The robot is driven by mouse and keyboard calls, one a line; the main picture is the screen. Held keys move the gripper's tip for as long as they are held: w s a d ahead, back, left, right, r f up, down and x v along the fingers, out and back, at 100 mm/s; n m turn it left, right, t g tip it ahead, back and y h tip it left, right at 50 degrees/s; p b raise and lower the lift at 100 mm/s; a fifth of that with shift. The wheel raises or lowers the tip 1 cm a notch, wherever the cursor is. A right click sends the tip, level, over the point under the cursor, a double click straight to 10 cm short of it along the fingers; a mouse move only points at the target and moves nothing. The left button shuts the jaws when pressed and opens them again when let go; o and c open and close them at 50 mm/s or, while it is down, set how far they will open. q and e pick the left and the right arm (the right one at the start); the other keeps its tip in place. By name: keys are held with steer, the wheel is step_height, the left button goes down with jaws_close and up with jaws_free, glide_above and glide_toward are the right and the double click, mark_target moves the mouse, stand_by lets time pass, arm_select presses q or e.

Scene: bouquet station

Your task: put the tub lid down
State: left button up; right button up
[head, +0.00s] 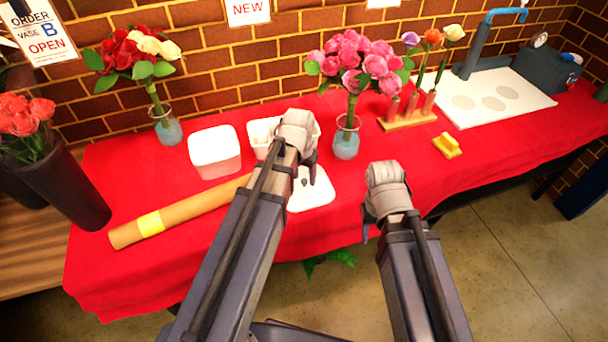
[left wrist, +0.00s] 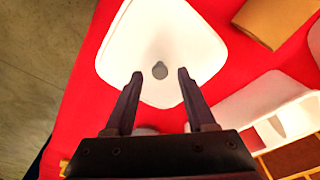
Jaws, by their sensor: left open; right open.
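The white tub lid (head: 312,196) lies on the red cloth near the table's front edge, partly covered by my left arm. In the left wrist view the lid (left wrist: 132,45) shows whole-faced with a small grey knob (left wrist: 160,70) at its middle. My left gripper (left wrist: 160,74) is open, with one fingertip on each side of the knob and apart from it; the height between them is hard to tell. My left gripper (head: 309,170) hides part of the lid in the head view. My right gripper (head: 369,226) is open and empty by the table's front edge.
A white tub (head: 215,152) and a compartmented white container (head: 262,130) stand behind the lid. A brown paper roll (head: 185,210) lies to the left. A vase of pink flowers (head: 346,140) and a yellow block (head: 447,146) stand right. Cloth around the yellow block is clear.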

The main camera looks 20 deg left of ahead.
mark_target(302, 190)
arm_select(q)
step_height(302, 190, up, 11)
steer(key=s+p, duration=0.1)
steer(key=p, duration=0.9)
steer(key=s+d+m+g+y, duration=0.1)
steer(key=s+d, duration=0.9)
steer(key=s, duration=0.3)
steer(key=shift+d+g+y, duration=0.25)
steer(key=shift+g+y, duration=0.15)
